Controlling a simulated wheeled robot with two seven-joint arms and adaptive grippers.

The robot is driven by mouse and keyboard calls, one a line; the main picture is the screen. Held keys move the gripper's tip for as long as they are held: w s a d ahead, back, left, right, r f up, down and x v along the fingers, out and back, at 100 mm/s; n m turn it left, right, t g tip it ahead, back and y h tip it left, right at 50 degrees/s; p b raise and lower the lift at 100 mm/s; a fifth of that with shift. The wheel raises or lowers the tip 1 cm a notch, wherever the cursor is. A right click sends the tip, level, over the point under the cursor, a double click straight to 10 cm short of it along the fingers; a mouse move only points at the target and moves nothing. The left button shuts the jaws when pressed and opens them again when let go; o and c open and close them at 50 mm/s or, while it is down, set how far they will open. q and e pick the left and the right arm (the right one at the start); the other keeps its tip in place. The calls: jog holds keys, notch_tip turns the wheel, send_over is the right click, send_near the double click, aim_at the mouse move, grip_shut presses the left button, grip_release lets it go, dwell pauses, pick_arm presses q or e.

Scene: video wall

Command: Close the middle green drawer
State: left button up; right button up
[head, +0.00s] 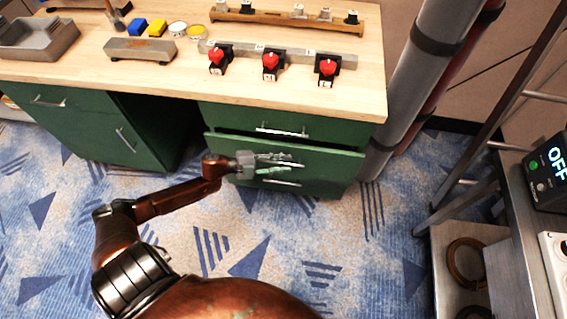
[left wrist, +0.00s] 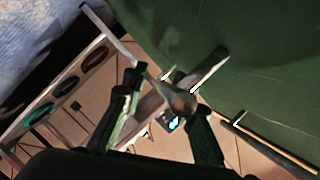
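The middle green drawer (head: 335,166) is in the right-hand pedestal under the workbench. Its front stands a little forward of the drawer above, so it looks slightly open. Its bar handle (head: 297,165) is partly covered by my left gripper (head: 278,163), which is at the drawer front. The two fingers are apart, one above the other, around the handle's height. In the left wrist view my left gripper (left wrist: 168,95) has spread fingers with a metal bar between them, beside the green front (left wrist: 240,50). Contact is not clear. My right gripper is out of view.
The drawer above (head: 250,121) looks shut. The wooden bench top (head: 120,78) holds red buttons (head: 270,62), a grey tray (head: 38,38) and small blocks. Thick pipes (head: 410,80) stand right of the pedestal. A metal shelf (head: 480,235) is at the right. Carpet in front is clear.

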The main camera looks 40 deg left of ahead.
aim_at(280, 153)
pick_arm(q)
grip_shut()
dwell(0.5)
